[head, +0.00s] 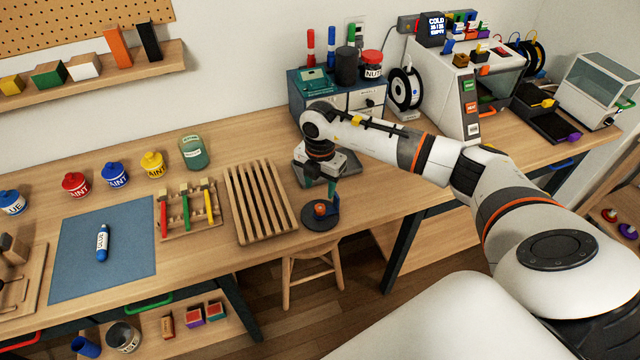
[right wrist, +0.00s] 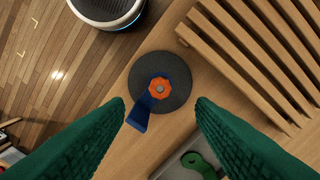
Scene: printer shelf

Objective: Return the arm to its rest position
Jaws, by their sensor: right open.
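My right arm reaches in from the right in the head view, over the bench, with its gripper (head: 331,190) pointing down. The gripper is just above a dark round disc (head: 314,223) that carries an orange knob and a blue piece. In the right wrist view, the two green fingers (right wrist: 160,105) are spread wide with nothing held between them. The disc (right wrist: 178,97), its orange knob (right wrist: 159,88) and the blue piece (right wrist: 143,118) show beyond the fingertips. My left gripper is not in view.
A slatted wooden rack (head: 262,203) stands left of the disc. A drawer cabinet (head: 330,97) with jars is behind the arm. A white printer (head: 446,88) and filament spool (head: 404,88) stand to the right. A stool (head: 312,268) is below the bench edge.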

